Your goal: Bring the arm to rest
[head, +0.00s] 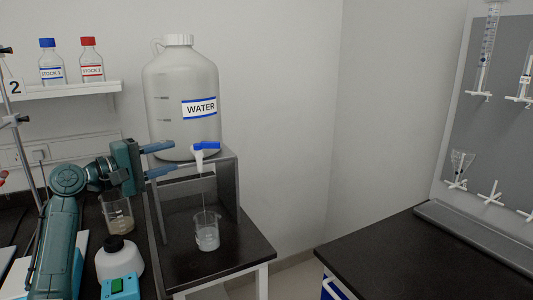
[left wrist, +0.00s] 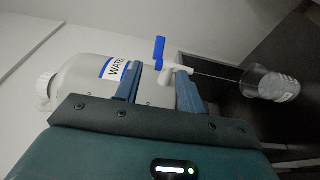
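My left gripper (head: 176,156) is open and empty, just left of the water tap (head: 200,155) in the head view. In the left wrist view its two blue fingers (left wrist: 160,70) stand apart, with the white tap and its blue handle (left wrist: 159,50) beyond them. I cannot tell whether a finger touches the tap. A thin stream (head: 204,192) runs from the spout down to a glass beaker (head: 207,236), which holds some clear liquid. My right gripper is not in view.
The large WATER bottle (head: 182,98) stands on a raised grey stand (head: 229,185). Stock bottles (head: 52,66) stand on a wall shelf. A dark bench (head: 430,255) at right is clear.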

